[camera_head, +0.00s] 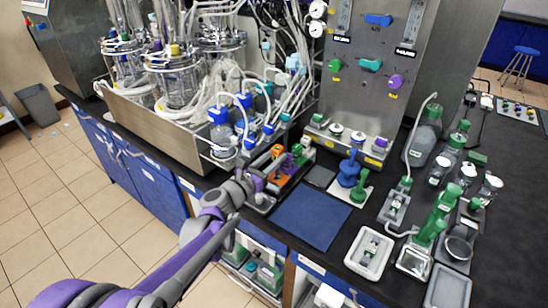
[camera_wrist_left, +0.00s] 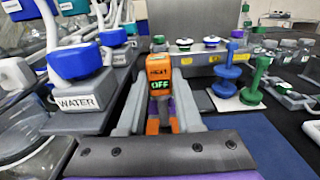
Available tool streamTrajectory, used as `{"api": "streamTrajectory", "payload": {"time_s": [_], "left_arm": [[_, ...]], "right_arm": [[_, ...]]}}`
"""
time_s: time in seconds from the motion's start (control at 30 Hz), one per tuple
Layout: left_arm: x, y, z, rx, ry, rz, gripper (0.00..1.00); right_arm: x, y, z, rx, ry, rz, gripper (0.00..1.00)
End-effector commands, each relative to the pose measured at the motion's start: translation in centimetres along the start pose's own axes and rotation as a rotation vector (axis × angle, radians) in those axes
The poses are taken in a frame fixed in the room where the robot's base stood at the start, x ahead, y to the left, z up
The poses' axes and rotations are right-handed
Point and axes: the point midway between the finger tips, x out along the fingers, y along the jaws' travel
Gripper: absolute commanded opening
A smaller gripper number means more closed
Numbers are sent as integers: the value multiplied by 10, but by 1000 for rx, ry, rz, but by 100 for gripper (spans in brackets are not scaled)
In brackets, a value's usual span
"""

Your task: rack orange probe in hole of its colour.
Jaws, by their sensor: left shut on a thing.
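My left gripper (camera_head: 264,172) is at the bench edge in front of the glassware. More orange shows low between the fingers. In the head view, orange and green parts (camera_head: 289,164) sit just beyond the gripper, partly hidden by it. I cannot tell a rack or its coloured holes apart there. My right gripper is not in view.
A blue mat (camera_head: 311,214) lies clear right of the gripper. Behind it stand a blue spool-like piece (camera_head: 348,169) and a green one (camera_head: 360,190). Tubed glass vessels (camera_head: 178,78) crowd the left. Green-capped bottles and white trays (camera_head: 369,254) fill the right.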

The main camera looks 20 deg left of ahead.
Motion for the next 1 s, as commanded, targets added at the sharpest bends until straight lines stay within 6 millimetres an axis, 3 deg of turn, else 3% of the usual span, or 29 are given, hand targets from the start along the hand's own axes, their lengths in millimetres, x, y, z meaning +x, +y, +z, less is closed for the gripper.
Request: {"api": "streamTrajectory", "payload": {"time_s": [1.0], "left_arm": [[0, 0, -8, 0, 0, 0, 0]], "right_arm": [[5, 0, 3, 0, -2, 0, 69]]}}
